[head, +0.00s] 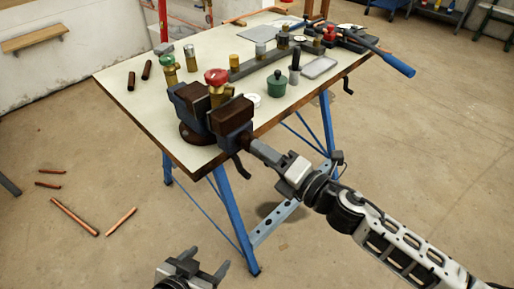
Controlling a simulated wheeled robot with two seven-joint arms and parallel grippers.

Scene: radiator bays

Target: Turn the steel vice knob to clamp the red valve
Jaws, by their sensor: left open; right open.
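The dark bench vice (196,132) is mounted at the near corner of the workbench. The red-topped brass valve (216,78) stands upright between its jaws; whether they touch it cannot be told. A dark curved handle (241,168) hangs at the vice's front, below the table edge. My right gripper (256,148) reaches in from the right, with its fingertips at the vice's front. Its fingers overlap that area, so the steel knob is not clearly visible and contact cannot be told. My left gripper (207,265) is open and empty, low at the bottom of the picture, away from the vice.
The workbench (122,75) has blue legs and holds another brass valve (169,70), a green pot (277,84) and several fittings. A blue-handled tool (396,64) overhangs its right edge. Copper pipes (75,216) lie on the floor at left.

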